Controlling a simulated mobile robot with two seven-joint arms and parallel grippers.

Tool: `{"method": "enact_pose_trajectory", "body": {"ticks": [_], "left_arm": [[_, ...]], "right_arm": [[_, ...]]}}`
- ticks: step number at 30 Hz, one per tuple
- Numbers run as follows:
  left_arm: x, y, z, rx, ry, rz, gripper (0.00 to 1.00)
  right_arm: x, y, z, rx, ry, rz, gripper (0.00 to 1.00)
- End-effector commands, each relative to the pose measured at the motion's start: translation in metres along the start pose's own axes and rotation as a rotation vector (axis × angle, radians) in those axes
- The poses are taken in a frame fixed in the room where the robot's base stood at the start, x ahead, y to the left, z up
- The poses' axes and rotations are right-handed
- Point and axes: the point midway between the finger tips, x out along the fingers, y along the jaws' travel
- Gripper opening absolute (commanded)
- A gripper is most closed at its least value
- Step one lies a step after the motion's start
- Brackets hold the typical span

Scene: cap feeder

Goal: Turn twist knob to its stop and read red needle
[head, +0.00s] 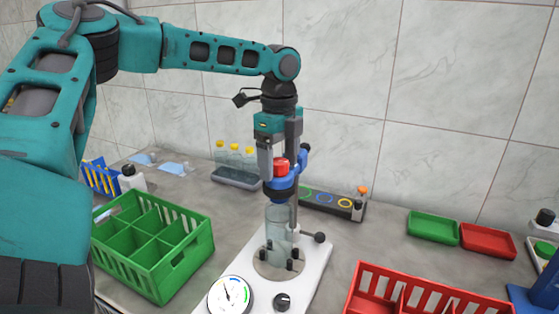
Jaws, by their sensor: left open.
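The twist knob (282,302) is a small black knob with a pale mark, low on the white base plate of the cap feeder (313,262). Left of it is a round white dial (231,295) with blue and green arcs. Its thin needle points to the upper left; I cannot make out a red colour or the reading. A clear bottle (278,222) stands upright on the plate, with a blue collar and a red cap (281,165) above it. My left gripper (279,170) points down over the cap, open, its fingers around it. My right gripper is not in view.
A green divided crate (203,245) stands left of the feeder and a red crate (372,268) at the lower right. Green (433,240) and red (487,254) trays lie at the back right. A grey tray holds yellow-capped bottles (235,155) behind. Counter between the feeder and the trays is clear.

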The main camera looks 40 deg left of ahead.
Motion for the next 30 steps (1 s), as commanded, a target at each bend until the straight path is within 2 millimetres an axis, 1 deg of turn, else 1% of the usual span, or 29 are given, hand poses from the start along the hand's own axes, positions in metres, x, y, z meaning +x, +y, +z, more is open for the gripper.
{"method": "enact_pose_trajectory", "body": {"ticks": [5,24,30], "left_arm": [[-0.01,-0.001,0.0,0.0,0.0,-0.003,0.77],[-0.061,-0.001,0.0,-0.001,0.0,-0.002,0.77],[-0.07,0.0,0.0,0.0,0.0,-0.001,0.77]], "right_arm": [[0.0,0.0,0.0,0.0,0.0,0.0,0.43],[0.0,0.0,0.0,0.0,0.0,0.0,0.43],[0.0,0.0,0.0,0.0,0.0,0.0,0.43]]}}
